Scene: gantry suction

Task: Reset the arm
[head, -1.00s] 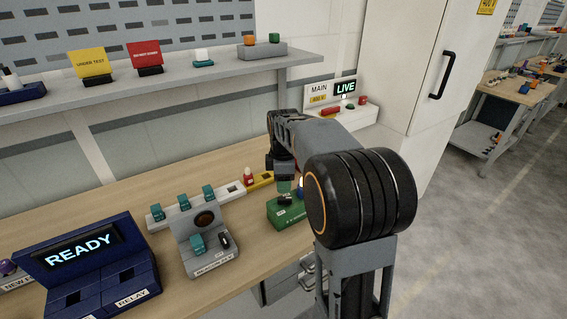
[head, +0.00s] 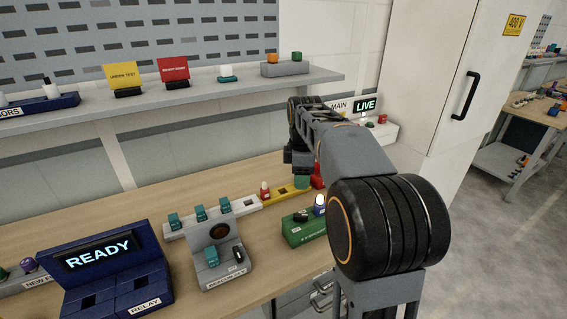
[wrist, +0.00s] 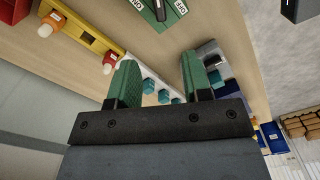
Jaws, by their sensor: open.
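My gripper (wrist: 157,85) shows in the wrist view with its two green fingers apart and nothing between them. It is held above the workbench (wrist: 105,15). In the head view my arm reaches over the right part of the bench, and the fingers are mostly hidden behind the arm, with a bit of green near the yellow strip (head: 292,193).
A shelf (head: 200,95) runs behind. A tall cabinet (head: 430,90) stands right.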

